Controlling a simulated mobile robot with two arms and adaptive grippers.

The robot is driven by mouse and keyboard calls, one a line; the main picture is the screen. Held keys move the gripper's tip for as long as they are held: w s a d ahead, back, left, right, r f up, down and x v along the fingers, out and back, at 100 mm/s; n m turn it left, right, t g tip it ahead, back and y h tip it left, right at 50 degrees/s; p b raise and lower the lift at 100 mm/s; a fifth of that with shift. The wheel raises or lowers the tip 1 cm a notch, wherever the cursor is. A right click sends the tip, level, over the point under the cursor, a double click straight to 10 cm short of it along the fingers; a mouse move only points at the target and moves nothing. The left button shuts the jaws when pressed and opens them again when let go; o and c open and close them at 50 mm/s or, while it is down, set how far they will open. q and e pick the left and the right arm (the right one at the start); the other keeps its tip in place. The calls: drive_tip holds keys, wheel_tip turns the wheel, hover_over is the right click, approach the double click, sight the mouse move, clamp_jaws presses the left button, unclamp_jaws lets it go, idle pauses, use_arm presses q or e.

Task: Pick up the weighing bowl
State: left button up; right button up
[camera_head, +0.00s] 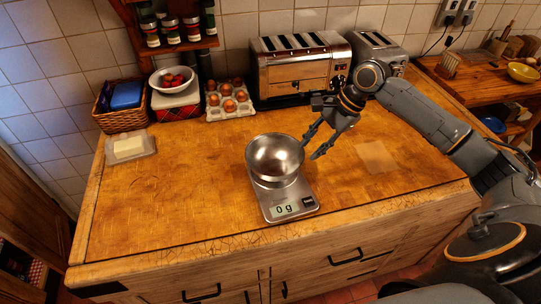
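The weighing bowl (275,157), a shiny round metal bowl, sits on top of a kitchen scale (301,206) whose display reads 0 g. My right gripper (317,146) is just to the right of the bowl at about rim height. Its two fingers are spread apart with nothing between them, pointing toward the bowl's right edge. I cannot tell whether a fingertip touches the rim. My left gripper is not in view.
A silver toaster (302,68) stands behind the bowl. A carton of eggs (230,100), a bowl of red fruit (172,79) and a wicker basket (121,119) line the back left. Butter on a dish (129,147) is at the left. The counter's front left is clear.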

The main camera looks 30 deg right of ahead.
hover_over(291, 173)
drive_tip(key=s+d, duration=0.1)
drive_tip(key=d, duration=0.1)
wheel_tip(291, 173, down, 5)
drive_tip(key=shift+s+d+f+p, duration=0.1)
drive_tip(key=shift+s+p, duration=0.05)
drive_tip(key=shift+p, duration=0.3)
drive_tip(key=shift+f, duration=0.25)
drive_tip(key=x, duration=0.1)
drive_tip(key=p+x, duration=0.1)
drive_tip(key=shift+w+a+f+p, duration=0.2)
drive_tip(key=shift+w+a+p, duration=0.05)
drive_tip(key=shift+p, duration=0.05)
drive_tip(key=shift+x, duration=1.15)
drive_tip(key=shift+w+f, duration=0.1)
drive_tip(key=shift+f, duration=0.15)
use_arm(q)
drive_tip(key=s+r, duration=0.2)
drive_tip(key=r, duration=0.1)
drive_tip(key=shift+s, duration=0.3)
use_arm(e)
clamp_jaws()
